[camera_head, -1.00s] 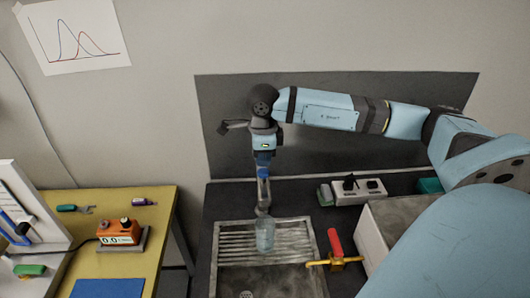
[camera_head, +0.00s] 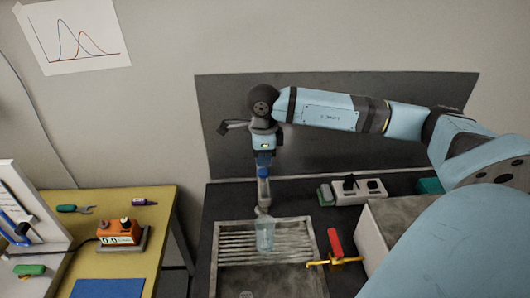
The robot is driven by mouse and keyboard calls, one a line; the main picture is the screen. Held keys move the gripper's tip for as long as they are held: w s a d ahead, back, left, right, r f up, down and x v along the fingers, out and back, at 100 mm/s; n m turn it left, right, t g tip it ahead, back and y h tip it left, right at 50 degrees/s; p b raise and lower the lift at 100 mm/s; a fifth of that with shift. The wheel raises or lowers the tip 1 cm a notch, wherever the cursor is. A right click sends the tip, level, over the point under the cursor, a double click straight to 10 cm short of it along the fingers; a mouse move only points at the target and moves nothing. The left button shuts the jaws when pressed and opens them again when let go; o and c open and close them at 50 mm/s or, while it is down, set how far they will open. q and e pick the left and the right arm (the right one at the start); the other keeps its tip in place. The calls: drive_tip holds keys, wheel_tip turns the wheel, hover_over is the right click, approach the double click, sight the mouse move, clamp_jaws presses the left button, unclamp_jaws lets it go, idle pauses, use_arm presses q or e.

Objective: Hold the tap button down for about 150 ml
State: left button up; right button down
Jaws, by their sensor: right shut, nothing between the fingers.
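My right gripper (camera_head: 263,158) points straight down above the sink, its fingers shut and nothing held. The grey metal tap (camera_head: 263,193) stands directly beneath it, and the fingertips meet the tap's top. The tap button is hidden under the gripper or too small to make out, so I cannot tell how far down it is. A clear, pale blue container (camera_head: 265,236) stands under the spout on the ribbed drainer of the sink (camera_head: 310,240). Its water level cannot be read. My left gripper is not in view.
A socket block (camera_head: 357,190) is behind.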

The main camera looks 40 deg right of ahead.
sight(264, 171)
drive_tip(key=shift+f, duration=0.15)
drive_tip(key=shift+f+b, duration=0.75)
drive_tip(key=shift+b, duration=0.05)
drive_tip(key=shift+f+b, duration=0.85)
drive_tip(key=shift+f, duration=0.15)
drive_tip(key=shift+r, duration=0.1)
idle(0.8)
drive_tip(key=shift+r+p, duration=1.8)
drive_tip(key=shift+r, duration=1.75)
